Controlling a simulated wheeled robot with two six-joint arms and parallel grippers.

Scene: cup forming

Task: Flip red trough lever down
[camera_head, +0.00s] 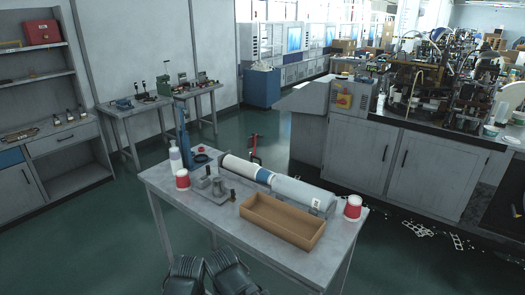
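I cannot make out a red trough lever for certain. The cup-forming machine (440,75), a dense metal mechanism, stands on a grey cabinet at the upper right, too small and cluttered to pick out a lever. A yellow plate with a red switch (343,101) is on the grey box at its left end. A thin red object (253,150) shows on the floor behind the near table. Two dark ribbed parts of mine show at the bottom edge, but no gripper fingers are visible.
Shelves (30,70) stand left. Green floor (95,225) is clear left of the table.

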